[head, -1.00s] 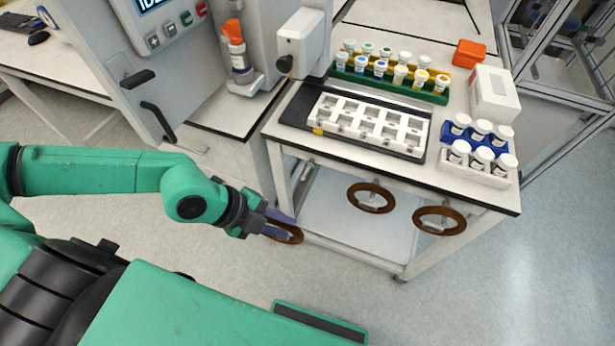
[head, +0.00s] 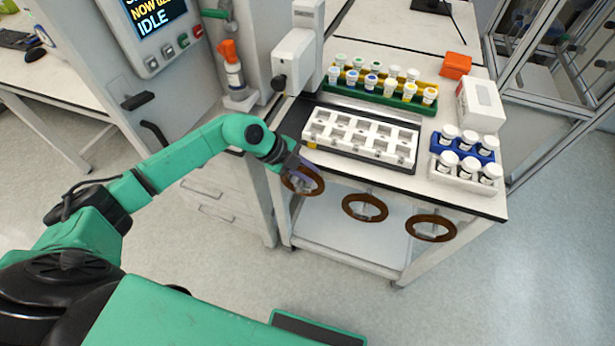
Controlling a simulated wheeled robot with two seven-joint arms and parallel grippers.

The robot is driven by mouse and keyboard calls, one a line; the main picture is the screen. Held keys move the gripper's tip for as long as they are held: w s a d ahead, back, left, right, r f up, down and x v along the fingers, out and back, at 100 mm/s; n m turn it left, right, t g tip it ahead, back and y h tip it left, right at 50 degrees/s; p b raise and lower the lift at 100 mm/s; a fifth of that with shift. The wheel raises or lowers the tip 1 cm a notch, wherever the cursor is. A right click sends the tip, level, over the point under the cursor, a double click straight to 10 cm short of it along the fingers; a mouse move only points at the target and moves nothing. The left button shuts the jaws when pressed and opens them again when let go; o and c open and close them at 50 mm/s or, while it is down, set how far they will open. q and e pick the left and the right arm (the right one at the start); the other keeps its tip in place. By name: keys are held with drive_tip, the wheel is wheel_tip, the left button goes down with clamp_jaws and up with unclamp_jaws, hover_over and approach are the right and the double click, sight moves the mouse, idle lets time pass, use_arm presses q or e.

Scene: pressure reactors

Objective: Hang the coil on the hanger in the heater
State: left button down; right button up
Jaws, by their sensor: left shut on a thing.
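My left gripper (head: 299,171) is shut on a brown ring-shaped coil (head: 318,188) at the left front of the white cart. I cannot tell whether this coil touches a hook there. A second coil (head: 384,211) and a third coil (head: 452,231) hang on holders along the cart's front, to the right of the gripper. The grey machine (head: 185,85) at upper left has a screen reading "IDLE" and dark door handles. I cannot tell whether it is the heater. The heater's hanger is not identifiable. My right gripper is not in view.
The cart top (head: 470,203) bears a white rack (head: 360,139), several capped vials in a green rack (head: 386,101), white bottles (head: 466,166), a white box (head: 481,104) and an orange box (head: 456,65). Open floor (head: 540,285) lies at lower right.

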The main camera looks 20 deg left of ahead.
sight(307, 191)
use_arm(q)
wheel_tip(307, 191, down, 3)
drive_tip(key=shift+s+f+p, duration=0.1)
drive_tip(key=shift+s+p, duration=0.05)
drive_tip(key=shift+p, duration=0.45)
drive_tip(key=c, duration=0.7)
unclamp_jaws()
drive_tip(key=shift+c, duration=0.2)
